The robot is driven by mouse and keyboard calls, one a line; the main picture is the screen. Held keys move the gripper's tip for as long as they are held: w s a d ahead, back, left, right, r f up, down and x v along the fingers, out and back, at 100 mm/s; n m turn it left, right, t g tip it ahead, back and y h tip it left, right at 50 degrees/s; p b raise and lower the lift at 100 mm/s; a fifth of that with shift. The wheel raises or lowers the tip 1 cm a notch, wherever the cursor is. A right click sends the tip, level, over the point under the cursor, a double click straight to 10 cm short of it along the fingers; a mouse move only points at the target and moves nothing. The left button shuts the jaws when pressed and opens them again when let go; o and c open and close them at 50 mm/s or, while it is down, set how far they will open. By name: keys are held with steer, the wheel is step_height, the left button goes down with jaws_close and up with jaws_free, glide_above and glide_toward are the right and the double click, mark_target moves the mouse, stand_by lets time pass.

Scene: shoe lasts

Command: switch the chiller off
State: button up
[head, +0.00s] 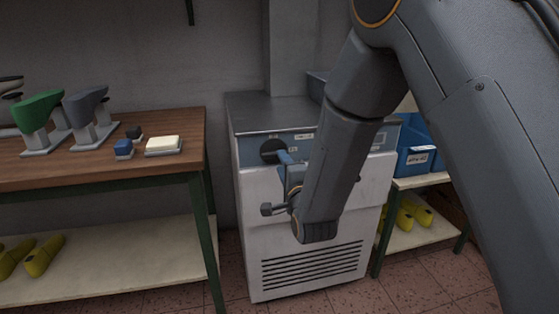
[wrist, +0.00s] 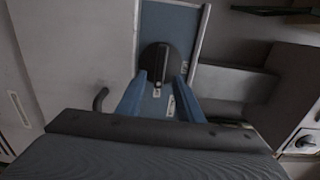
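The chiller (head: 252,200) is a white cabinet with a steel top and a blue control panel (head: 303,137) across its upper front. A round black knob (head: 272,150) sits on the left part of the panel. In the wrist view the knob (wrist: 158,62) shows a raised grip bar, with small pale labels by it. My gripper (head: 281,157) is in front of the panel at the knob. In the wrist view its blue fingers (wrist: 160,80) are apart, one on each side of the knob. I cannot tell whether they touch it. The setting labels are too small to read.
A wooden bench (head: 100,170) at the left carries a green last (head: 38,108), a grey last (head: 86,103) and small blocks. A shelf (head: 425,182) with blue bins (head: 415,150) stands right of the chiller. Yellow lasts lie on the lower shelves. My arm hides the panel's middle.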

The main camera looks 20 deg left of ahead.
steer(key=shift+v, duration=1.7)
steer(key=s+d+n+g+h+p, duration=0.3)
steer(key=d+g+h, duration=0.1)
steer(key=d, duration=0.8)
steer(key=s+d+n+g+h+p, duration=0.2)
steer(key=d+n+g+h+p, duration=0.15)
steer(key=d, duration=0.75)
steer(key=s+d+r+n+g+h+p, duration=0.1)
steer(key=s+d+g, duration=0.3)
steer(key=s+d, duration=0.4)
steer(key=s+d+r+n+g+h+p, duration=0.1)
steer(key=s+d+r+n+g+p, duration=0.2)
steer(key=s+d, duration=0.4)
steer(key=s+r+n+p, duration=0.1)
steer(key=s, duration=0.7)
steer(key=shift+s+d+r+g, duration=0.2)
steer(key=shift+d+g, duration=0.15)
steer(key=shift+d, duration=0.05)
